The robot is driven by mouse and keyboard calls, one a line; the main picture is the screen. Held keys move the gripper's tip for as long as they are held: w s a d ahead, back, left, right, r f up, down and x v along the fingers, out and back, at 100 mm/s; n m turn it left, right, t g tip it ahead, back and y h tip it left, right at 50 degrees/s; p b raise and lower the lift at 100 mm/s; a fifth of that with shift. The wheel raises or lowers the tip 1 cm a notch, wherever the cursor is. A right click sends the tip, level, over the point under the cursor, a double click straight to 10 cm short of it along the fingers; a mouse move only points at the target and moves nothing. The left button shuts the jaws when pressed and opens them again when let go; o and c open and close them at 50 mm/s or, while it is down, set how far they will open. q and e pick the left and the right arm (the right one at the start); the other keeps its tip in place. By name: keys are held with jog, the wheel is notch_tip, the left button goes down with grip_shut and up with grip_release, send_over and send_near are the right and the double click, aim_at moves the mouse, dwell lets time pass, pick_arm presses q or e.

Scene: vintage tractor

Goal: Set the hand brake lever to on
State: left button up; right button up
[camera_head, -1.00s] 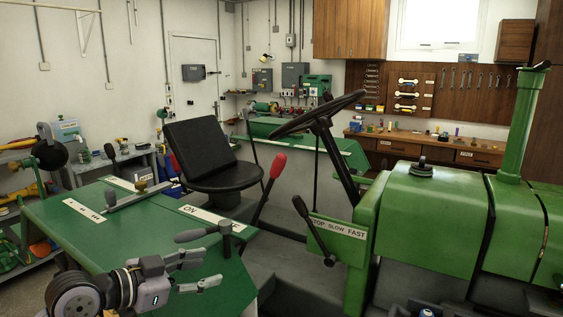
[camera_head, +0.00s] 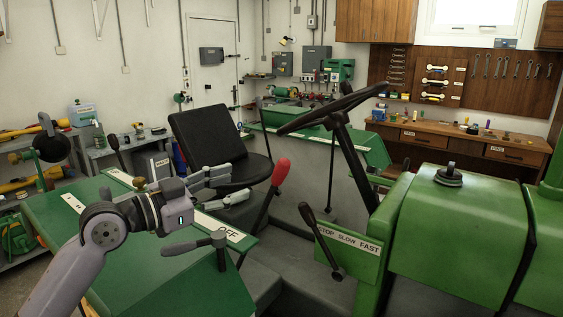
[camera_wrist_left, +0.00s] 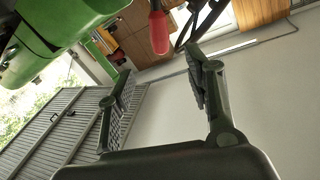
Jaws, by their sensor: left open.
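A lever with a red grip (camera_head: 281,172) on a dark shaft stands tilted right of the black seat; it looks like the hand brake lever. A white label strip (camera_head: 210,221) on the green fender (camera_head: 120,262) reads "OFF" near its front end; my gripper hides part of the strip. My left gripper (camera_head: 238,184) is open and empty, above the fender and left of the red grip, apart from it. In the left wrist view the red grip (camera_wrist_left: 158,33) shows beyond the fingertips, roughly between the open fingers (camera_wrist_left: 160,68).
A throttle lever (camera_head: 320,240) with a "STOP SLOW FAST" plate and the steering wheel (camera_head: 332,108) are to the right.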

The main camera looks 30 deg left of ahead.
aim_at(276, 171)
pick_arm(q)
jog(key=p+x, duration=0.2)
jog(key=x, duration=0.2)
jog(key=p+x, duration=0.2)
jog(key=x, duration=0.2)
jog(key=shift+r, duration=0.25)
jog(key=p+x, duration=0.2)
jog(key=x, duration=0.3)
jog(key=shift+w+f+p, duration=0.2)
jog(key=shift+f+p, duration=0.05)
jog(key=shift+p, duration=0.15)
jog(key=shift+w+d+f, duration=0.1)
jog(key=shift+w+d, duration=0.05)
jog(key=shift+w, duration=0.1)
pick_arm(e)
notch_tip(276, 171, up, 8)
jog(key=w, duration=0.1)
jog(key=shift+w+a+f, duration=0.15)
jog(key=shift+w+a, duration=0.15)
jog(key=shift+a, duration=0.05)
pick_arm(q)
jog(key=shift+c, duration=0.2)
jog(key=c, duration=0.5)
grip_shut()
pick_arm(e)
jog(key=shift+w+d, duration=0.25)
